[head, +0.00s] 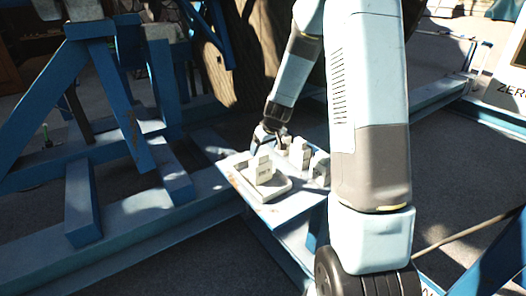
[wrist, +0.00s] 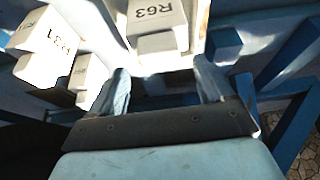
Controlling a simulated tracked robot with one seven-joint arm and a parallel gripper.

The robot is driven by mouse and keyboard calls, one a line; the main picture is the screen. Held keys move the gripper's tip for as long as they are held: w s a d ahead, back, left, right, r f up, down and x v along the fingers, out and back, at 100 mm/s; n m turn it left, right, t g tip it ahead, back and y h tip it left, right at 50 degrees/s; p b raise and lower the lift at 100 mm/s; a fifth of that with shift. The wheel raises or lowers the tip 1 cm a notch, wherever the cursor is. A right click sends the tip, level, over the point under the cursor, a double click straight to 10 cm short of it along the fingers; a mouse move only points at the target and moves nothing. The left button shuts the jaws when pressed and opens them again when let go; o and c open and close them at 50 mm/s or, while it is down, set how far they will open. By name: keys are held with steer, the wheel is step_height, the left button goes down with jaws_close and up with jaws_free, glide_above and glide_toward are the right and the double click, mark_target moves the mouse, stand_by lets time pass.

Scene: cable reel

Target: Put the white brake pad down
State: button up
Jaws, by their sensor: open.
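Several white stepped blocks, which look like the brake pads, are in view. One white block (head: 263,170) stands upright in a shallow pale tray (head: 268,190) on a small blue-white table. In the wrist view, a white block marked R63 (wrist: 157,14) is just beyond my gripper (wrist: 163,78), in line with the gap between the fingers. The fingers are apart, and nothing is clearly held between them. In the head view, my gripper (head: 268,139) is low at the table's back edge, behind the tray. I cannot tell which block is the one marked R63 in the head view.
More white blocks (head: 300,153) stand on the table right of the tray, one partly hidden by my arm. In the wrist view, a block marked R31 (wrist: 43,40) is at the left. Blue steel frames (head: 85,120) stand at the left, and a large wooden reel (head: 240,60) is behind.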

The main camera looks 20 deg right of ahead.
steer(key=s+a+r+m, duration=0.1)
steer(key=s+r, duration=0.8)
steer(key=r, duration=0.2)
steer(key=s+a+r, duration=0.1)
steer(key=s+r, duration=0.7)
steer(key=r, duration=0.3)
steer(key=s+d+r+m+t+h, duration=0.1)
steer(key=s+r, duration=0.4)
steer(key=s, duration=1.3)
steer(key=shift+r+m, duration=0.15)
steer(key=shift+m, duration=0.65)
